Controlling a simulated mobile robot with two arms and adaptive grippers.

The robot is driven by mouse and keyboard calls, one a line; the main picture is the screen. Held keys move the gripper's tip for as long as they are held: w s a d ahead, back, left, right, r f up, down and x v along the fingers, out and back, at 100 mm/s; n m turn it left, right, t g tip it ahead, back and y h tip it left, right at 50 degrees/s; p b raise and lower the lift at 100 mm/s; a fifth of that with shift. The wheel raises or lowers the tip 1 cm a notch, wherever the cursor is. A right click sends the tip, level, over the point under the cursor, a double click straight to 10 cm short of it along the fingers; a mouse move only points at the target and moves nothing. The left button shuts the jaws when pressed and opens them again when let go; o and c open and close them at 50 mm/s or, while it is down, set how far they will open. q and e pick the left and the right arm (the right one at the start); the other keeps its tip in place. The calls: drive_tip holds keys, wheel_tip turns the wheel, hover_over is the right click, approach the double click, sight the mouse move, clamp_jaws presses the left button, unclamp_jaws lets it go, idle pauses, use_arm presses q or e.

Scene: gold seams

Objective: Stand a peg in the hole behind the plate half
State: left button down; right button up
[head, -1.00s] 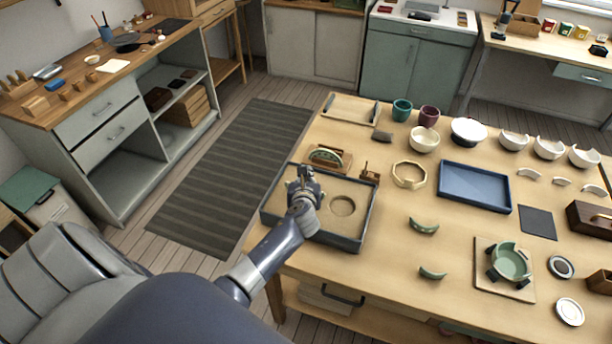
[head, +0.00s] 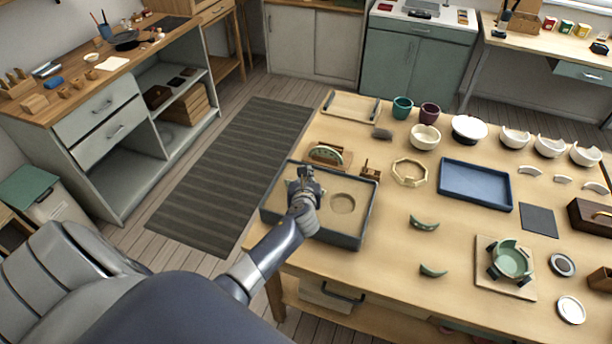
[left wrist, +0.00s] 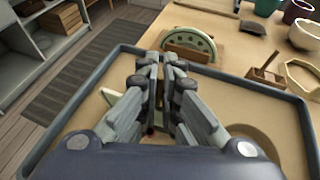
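My left gripper (head: 306,176) is low over the sand tray (head: 361,222). In the left wrist view its fingers (left wrist: 160,75) are nearly together, with a slim brownish peg (left wrist: 159,92) between them, mostly hidden. Another green plate piece (head: 326,154) stands in a wooden rack behind the tray. A small wooden peg block (head: 371,173) is at the tray's back right. My right gripper is not in view.
A round hollow (head: 343,204) is in the sand to the right. An octagonal wooden ring (head: 409,172), a blue tray (head: 475,186) and green shards (head: 424,224) are farther right. The tray's raised walls surround the gripper.

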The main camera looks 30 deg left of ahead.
use_arm(q)
drive_tip(key=shift+f, duration=0.15)
drive_tip(key=c, duration=1.7)
unclamp_jaws()
drive_tip(key=shift+s+d, duration=0.1)
